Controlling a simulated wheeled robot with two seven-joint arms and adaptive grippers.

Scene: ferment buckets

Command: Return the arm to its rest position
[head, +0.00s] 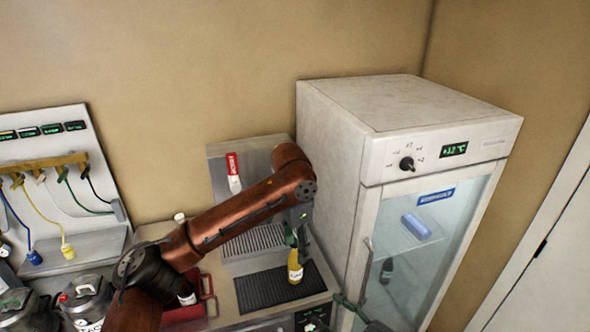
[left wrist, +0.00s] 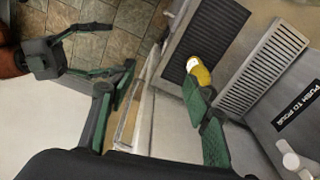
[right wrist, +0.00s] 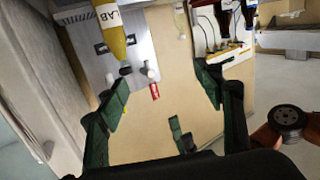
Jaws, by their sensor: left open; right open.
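My left arm reaches in from the lower left of the head view, and its gripper (head: 298,238) points down just above a yellow bottle (head: 295,268). The bottle stands upright on a black ribbed mat (head: 262,291). In the left wrist view the left gripper (left wrist: 160,80) is open, with the bottle (left wrist: 198,72) close to its right finger; I cannot tell whether they touch. My right gripper (head: 362,312) is partly in view at the bottom of the head view. In the right wrist view (right wrist: 160,78) it is open and empty.
A glass-door fridge (head: 410,130) stands right of the mat. A dispenser with a red tag (head: 233,165) is behind the arm. A red crate (head: 207,290) is beside the arm. Lidded buckets (head: 85,296) and a panel with cables (head: 60,170) are at left.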

